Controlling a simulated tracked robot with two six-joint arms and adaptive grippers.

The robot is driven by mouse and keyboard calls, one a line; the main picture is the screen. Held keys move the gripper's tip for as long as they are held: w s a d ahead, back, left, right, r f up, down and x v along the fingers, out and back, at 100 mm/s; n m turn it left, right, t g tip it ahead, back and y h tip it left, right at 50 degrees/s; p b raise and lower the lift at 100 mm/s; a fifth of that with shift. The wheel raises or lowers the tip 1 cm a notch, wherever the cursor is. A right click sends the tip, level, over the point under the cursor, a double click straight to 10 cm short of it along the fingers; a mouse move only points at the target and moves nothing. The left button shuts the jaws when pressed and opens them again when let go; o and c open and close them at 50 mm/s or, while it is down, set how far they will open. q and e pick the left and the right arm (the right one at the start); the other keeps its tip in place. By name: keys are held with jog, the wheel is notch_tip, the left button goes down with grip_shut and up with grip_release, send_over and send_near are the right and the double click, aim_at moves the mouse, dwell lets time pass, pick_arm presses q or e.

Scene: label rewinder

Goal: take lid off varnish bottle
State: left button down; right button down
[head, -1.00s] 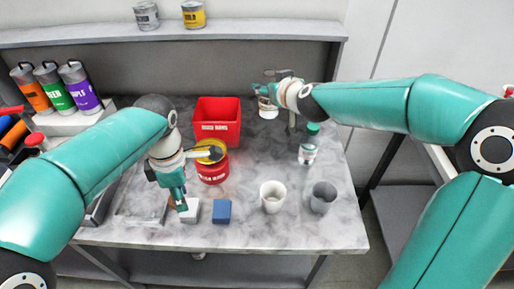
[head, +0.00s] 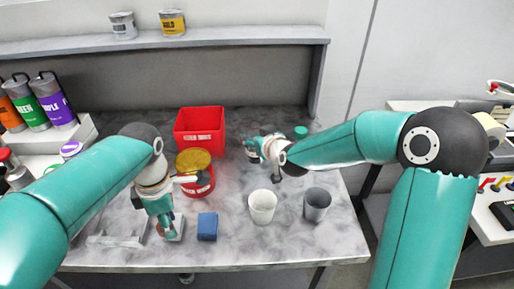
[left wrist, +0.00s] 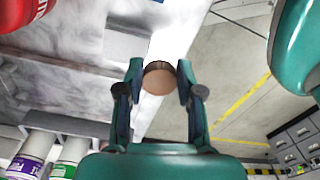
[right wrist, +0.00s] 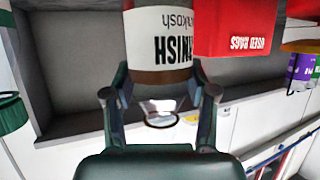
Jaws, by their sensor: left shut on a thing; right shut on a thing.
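My right gripper (head: 263,148) is shut on a clear bottle (head: 251,150) with a white label. In the right wrist view the bottle (right wrist: 160,45) has brown contents and a label partly reading "NISH", upside down in the picture. It sits between the fingertips (right wrist: 160,83); I cannot make out a lid on it. My left gripper (head: 165,226) points down at the table's front left. In the left wrist view its fingertips (left wrist: 160,75) are shut on a tan round-ended thing (left wrist: 159,79) with a dark rim. I cannot tell whether that is a lid.
A red bin (head: 199,128), a red can (head: 201,182) with a yellow top, a blue block (head: 207,227), a white cup (head: 262,206) and a grey cup (head: 317,204) stand on the table. A green lid (head: 300,132) shows behind my right arm.

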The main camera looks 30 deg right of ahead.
notch_tip(320, 180, down, 4)
jog(key=shift+f, duration=0.15)
dwell(0.3)
jog(key=shift+c, duration=1.7)
grip_release()
